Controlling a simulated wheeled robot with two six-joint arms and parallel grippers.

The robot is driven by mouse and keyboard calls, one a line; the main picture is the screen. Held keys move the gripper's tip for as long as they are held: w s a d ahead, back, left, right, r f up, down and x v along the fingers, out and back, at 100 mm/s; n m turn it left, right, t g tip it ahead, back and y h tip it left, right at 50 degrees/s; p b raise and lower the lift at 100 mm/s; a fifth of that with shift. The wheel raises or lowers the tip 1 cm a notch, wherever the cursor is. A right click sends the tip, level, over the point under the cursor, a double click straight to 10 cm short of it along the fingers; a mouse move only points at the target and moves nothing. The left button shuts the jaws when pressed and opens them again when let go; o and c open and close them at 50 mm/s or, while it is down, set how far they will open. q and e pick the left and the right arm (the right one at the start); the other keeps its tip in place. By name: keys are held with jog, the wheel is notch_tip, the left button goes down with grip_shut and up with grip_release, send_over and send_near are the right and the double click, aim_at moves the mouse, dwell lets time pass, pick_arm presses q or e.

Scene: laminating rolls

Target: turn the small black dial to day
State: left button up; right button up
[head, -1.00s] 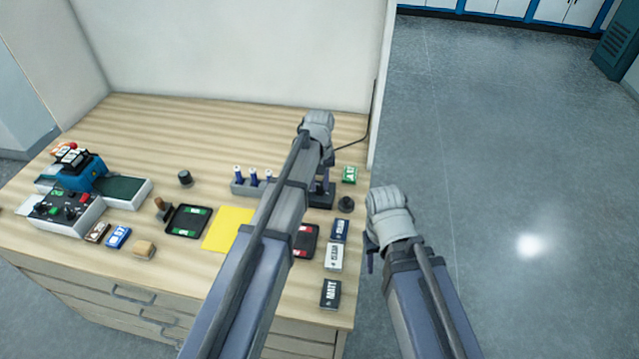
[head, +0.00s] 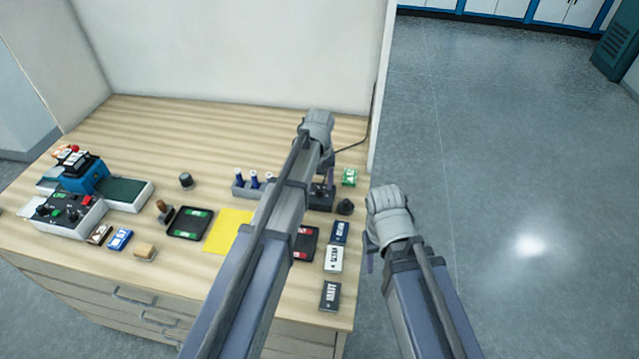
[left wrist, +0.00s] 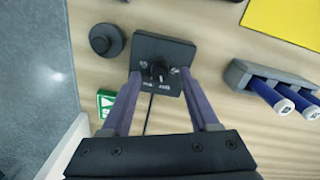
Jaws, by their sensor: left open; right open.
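The small black dial (left wrist: 159,70) is a round knob on a dark box (left wrist: 178,50) with small white labels I cannot read. I cannot tell which label its pointer faces. The box also shows in the head view (head: 321,201), mostly hidden behind my left arm. My left gripper (left wrist: 160,76) is open, with one purple finger on each side of the knob; contact is not clear. It also shows in the head view (head: 323,180). My right gripper (head: 369,262) is open, off the table's right edge, mostly hidden by its wrist.
A round black knob-like object (left wrist: 106,40) and a green-labelled block (left wrist: 106,100) lie beside the box. A grey rack (left wrist: 240,78) holds blue bottles on the other side. Labelled blocks (head: 333,258) line the right table edge. A laminator (head: 82,174) stands at the left.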

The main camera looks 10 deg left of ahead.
aim_at(320, 190)
pick_arm(q)
notch_tip(320, 190, up, 7)
jog(key=p, duration=0.6)
jog(key=shift+f, duration=0.15)
jog(key=shift+s+f, duration=0.1)
jog(key=shift+s, duration=0.05)
jog(key=s+d+f+m+b, duration=0.1)
jog(key=s+d+m, duration=0.1)
jog(key=s, duration=0.5)
jog(key=s+d+f+m+b, duration=0.2)
jog(key=s, duration=0.6)
jog(key=s+d+f+m+y+b, duration=0.1)
jog(key=s+d+f+m+b, duration=0.1)
jog(key=s, duration=0.5)
jog(key=shift+s+d+m, duration=0.25)
jog(key=shift+d+m, duration=0.25)
jog(key=shift+d, duration=0.1)
jog(key=shift+s+d, duration=0.1)
jog(key=shift+s, duration=0.25)
